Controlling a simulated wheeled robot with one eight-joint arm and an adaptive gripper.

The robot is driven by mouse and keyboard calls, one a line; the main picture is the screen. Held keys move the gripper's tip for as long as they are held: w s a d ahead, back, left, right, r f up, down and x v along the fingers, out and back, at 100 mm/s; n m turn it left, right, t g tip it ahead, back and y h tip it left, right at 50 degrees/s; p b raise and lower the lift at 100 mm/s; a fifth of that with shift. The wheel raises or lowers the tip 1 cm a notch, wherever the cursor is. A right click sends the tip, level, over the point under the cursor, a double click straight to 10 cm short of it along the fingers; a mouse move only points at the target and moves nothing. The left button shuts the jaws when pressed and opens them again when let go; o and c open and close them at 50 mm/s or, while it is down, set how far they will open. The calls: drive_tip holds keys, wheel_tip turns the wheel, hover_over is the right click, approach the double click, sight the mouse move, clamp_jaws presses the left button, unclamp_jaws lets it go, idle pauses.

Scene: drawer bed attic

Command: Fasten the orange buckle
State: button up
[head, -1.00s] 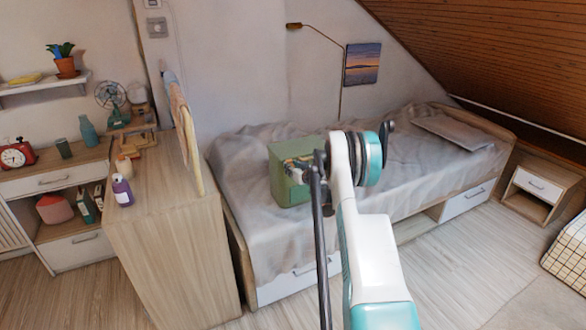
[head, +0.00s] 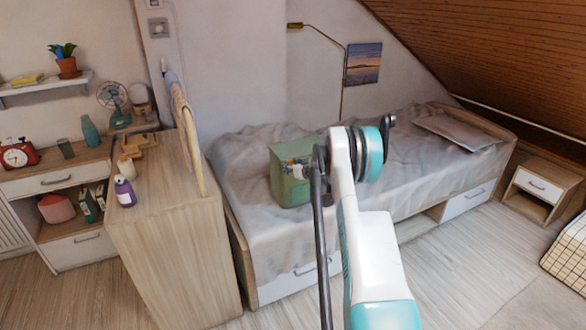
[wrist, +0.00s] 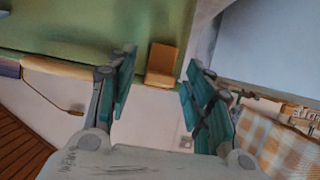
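A green box (head: 290,188) stands on the bed in the head view, with my arm in front of its right side. Its top is partly hidden, and a mixed dark and pale patch shows there. In the wrist view a broad green surface (wrist: 90,28) fills the upper left. A small orange-brown buckle piece (wrist: 163,66) sits at its edge. My gripper (wrist: 160,58) has its two teal fingers apart, one on each side of the buckle in the picture. A gap shows between each finger and the buckle. I cannot tell the depth between them.
The bed (head: 243,205) runs along the wall. A wooden cabinet (head: 170,250) stands to its left with a purple bottle (head: 124,192) on top, and an upright board (head: 187,135) rises at its bed side. A nightstand (head: 540,190) stands at the right. The floor in front is clear.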

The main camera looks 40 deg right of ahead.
drive_tip(key=v, duration=1.2)
idle(0.4)
